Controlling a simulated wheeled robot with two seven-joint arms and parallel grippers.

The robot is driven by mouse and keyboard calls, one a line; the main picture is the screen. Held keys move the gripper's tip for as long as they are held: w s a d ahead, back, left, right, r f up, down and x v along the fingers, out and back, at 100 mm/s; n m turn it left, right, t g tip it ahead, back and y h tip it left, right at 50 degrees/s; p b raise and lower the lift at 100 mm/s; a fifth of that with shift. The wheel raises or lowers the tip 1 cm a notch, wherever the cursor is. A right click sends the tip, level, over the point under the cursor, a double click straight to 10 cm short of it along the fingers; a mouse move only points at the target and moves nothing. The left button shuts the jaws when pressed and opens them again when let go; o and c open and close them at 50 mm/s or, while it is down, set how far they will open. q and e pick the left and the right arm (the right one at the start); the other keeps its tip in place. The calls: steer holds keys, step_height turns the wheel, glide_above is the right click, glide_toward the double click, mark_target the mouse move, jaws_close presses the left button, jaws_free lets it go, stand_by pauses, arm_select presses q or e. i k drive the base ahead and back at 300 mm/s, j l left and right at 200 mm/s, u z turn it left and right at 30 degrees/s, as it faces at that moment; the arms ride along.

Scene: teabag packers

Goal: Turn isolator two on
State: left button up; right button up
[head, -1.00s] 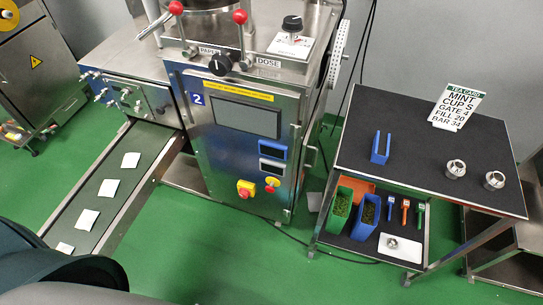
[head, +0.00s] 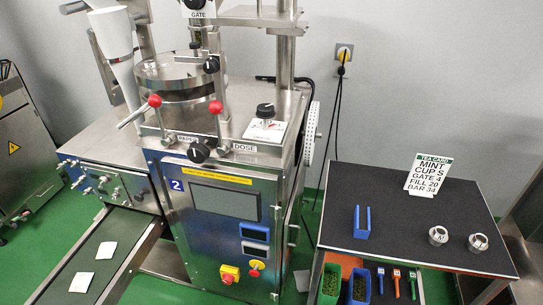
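The packing machine marked 2 (head: 176,185) stands in the middle. Low on its front are a yellow switch box with a red knob (head: 230,273) and, to its right, a round yellow and red control (head: 256,267). A yellow fitting with a dark centre (head: 344,53) is on the back wall, with dark cables hanging below it. I see no readable isolator label, so I cannot tell which of these is isolator two, nor their on or off positions. The machine's display (head: 225,201) is dark. Neither gripper is in view.
A black-topped table (head: 400,235) stands at right with a tea card (head: 428,175), a blue holder (head: 362,222) and two metal rings (head: 438,235). Bins and tools sit on its lower shelf. A conveyor (head: 85,270) with white packets runs at lower left.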

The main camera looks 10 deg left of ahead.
mark_target(229, 279)
steer(key=u, duration=0.85)
